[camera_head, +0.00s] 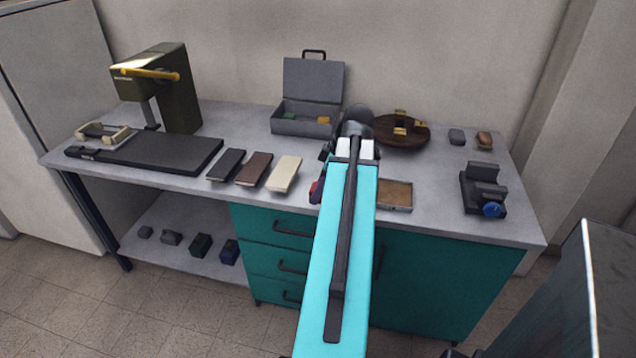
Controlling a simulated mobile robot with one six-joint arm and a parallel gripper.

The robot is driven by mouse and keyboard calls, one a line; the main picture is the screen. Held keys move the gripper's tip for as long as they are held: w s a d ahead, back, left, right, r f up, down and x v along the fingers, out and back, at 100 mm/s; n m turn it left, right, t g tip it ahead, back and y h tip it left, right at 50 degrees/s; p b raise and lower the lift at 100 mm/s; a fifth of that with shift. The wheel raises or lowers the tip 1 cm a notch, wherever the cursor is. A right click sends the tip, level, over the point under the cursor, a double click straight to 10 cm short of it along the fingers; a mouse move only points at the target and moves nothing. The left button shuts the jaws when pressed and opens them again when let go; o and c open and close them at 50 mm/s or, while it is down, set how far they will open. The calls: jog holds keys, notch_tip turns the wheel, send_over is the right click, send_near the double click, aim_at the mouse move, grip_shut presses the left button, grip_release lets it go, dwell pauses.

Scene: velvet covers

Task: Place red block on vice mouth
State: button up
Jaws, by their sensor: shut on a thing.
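The red block (313,187) shows only as a small red patch just left of my turquoise arm, near the front of the worktop. My gripper (317,193) is shut on it; the arm hides most of the gripper and the block. I cannot tell whether the block touches the worktop. The vice (483,190) is dark grey with a blue knob (493,209) at its front. It stands upright near the right end of the worktop, well to the right of my gripper. A slot shows between its jaws, and I see nothing in it.
Bare worktop lies left of the vice.

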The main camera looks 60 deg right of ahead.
jog(key=shift+s+a+r, duration=0.1)
jog(key=shift+s+a, duration=0.45)
jog(key=shift+a, duration=0.15)
jog(key=shift+s+a+r, duration=0.1)
jog(key=shift+s+a, duration=0.4)
jog(key=shift+a, duration=0.2)
jog(key=shift+w, duration=0.1)
jog(key=w+a+r+m, duration=0.1)
jog(key=w+a, duration=0.7)
jog(key=w, duration=0.4)
jog(key=w+a+r+m, duration=0.1)
jog(key=w+a+r, duration=0.1)
jog(key=w+a, duration=0.9)
jog(key=w+a+r, duration=0.1)
jog(key=w+a, duration=0.4)
jog(key=a, duration=0.4)
jog(key=w+a+r+m+h, duration=0.1)
jog(key=w+a, duration=0.4)
jog(key=a, duration=0.4)
jog(key=w+a+r, duration=0.2)
jog(key=w+a, duration=0.3)
jog(key=a, duration=0.4)
